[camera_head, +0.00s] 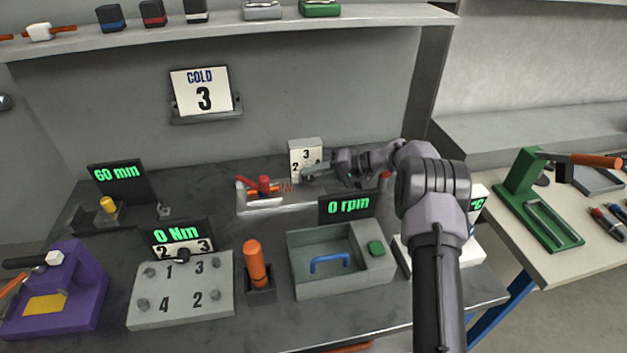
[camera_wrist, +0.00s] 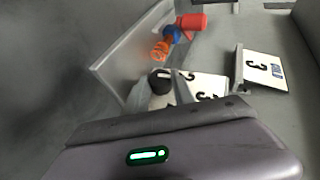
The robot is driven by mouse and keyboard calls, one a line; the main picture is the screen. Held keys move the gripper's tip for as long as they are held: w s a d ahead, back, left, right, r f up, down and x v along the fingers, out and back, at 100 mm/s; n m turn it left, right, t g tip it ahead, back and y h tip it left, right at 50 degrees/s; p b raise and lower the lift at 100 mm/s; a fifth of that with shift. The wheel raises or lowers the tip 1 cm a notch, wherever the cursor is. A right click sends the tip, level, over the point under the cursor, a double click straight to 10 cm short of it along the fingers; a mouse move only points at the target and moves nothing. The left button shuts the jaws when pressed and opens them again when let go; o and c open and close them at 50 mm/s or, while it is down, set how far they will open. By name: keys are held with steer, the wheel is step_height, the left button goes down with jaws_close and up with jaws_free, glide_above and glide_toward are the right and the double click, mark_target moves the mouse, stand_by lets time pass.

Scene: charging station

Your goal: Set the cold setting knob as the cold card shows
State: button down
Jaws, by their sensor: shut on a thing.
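The cold card (camera_head: 200,90) stands on a small ledge on the back wall and reads COLD 3; it also shows at the right of the wrist view (camera_wrist: 266,71). The setting dial (camera_head: 306,148) is a white upright plate at the back of the bench, with 3 at its top and 2 at its left. My gripper (camera_head: 318,169) is at the dial's front, covering its lower right part. In the wrist view my gripper (camera_wrist: 162,90) is shut on the dark round knob (camera_wrist: 160,79) in front of the numbered plate (camera_wrist: 208,84). The knob's pointing direction is hidden.
The 0 rpm display (camera_head: 347,206) and a grey box with a blue handle (camera_head: 330,264) stand in front. A 0 Nm display (camera_head: 178,235) is left; a shelf (camera_head: 235,27) runs above.

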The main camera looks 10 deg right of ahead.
steer(key=shift+y, duration=0.3)
steer(key=c, duration=1.1)
jaws_free()
steer(key=shift+o, duration=0.2)
